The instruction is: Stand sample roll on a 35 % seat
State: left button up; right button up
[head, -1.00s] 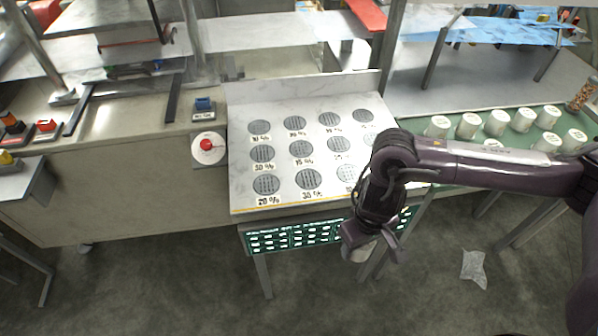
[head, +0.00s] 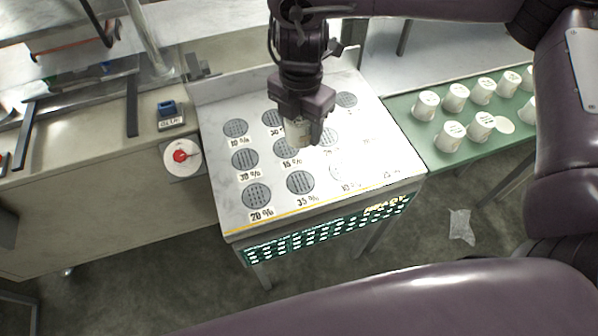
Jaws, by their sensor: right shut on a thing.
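My right gripper (head: 303,112) points down over the back-middle of the sloped white seat board (head: 225,205). It is shut on a white sample roll (head: 297,134), which hangs upright below the fingers. The roll covers part of the seats behind the 15 % seat (head: 286,149); whether it touches the board I cannot tell. A round grey seat labelled 35 % (head: 300,183) is bare in the front row, nearer than the roll. The 20 % seat (head: 257,196) is left of it. Some other labels are hidden or washed out. My left gripper is not in view.
Several white rolls (head: 453,131) stand on a green mat (head: 465,163) at the right. A red button (head: 180,156) and a blue-topped device (head: 169,114) sit left of the board. A clear plastic scrap (head: 461,226) lies on the floor.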

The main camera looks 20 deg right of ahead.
send_over(301, 182)
notch_tip(301, 182, down, 13)
jog(key=shift+r+b, duration=0.1)
jog(key=shift+b, duration=0.3)
jog(key=shift+f, duration=0.55)
jog(key=shift+f+b, duration=0.45)
jog(key=shift+f, duration=1.45)
jog(key=shift+f, duration=0.1)
jog(key=o, duration=1)
jog(key=shift+o, duration=0.2)
